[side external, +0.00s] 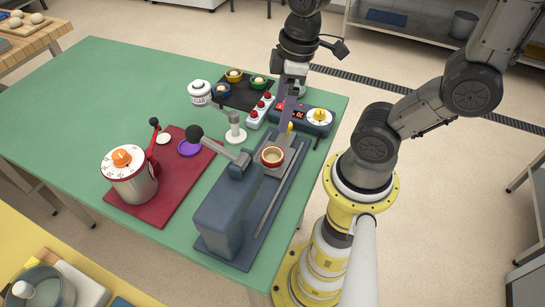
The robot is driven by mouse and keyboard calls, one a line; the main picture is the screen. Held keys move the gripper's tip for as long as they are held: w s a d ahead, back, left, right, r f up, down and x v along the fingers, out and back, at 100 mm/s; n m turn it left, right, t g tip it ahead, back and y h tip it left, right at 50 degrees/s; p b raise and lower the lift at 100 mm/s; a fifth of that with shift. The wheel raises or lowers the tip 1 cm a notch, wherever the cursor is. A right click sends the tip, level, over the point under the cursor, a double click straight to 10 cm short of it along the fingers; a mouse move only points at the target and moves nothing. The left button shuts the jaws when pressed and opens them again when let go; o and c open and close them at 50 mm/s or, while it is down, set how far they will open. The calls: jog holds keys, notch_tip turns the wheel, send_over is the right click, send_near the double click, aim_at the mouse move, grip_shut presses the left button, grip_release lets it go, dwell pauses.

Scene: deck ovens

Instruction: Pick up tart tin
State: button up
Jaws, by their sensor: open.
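A small round red tin with a pale tan inside (272,156) sits on the grey lever machine (222,215) near the table's right side. I cannot tell which one is meant. My gripper (289,112) is open and points down, behind the red tin and right of the mat. Its fingertips are small and partly unclear against the things behind. It holds nothing that I can see.
The green table's left part (75,120) is clear.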

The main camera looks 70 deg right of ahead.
aim_at(271, 159)
jog(key=f, duration=0.4)
jog(key=w+f, duration=0.1)
jog(key=f, duration=0.9)
jog(key=shift+w+a, duration=0.4)
jog(key=shift+r, duration=0.15)
jog(key=c, duration=1.6)
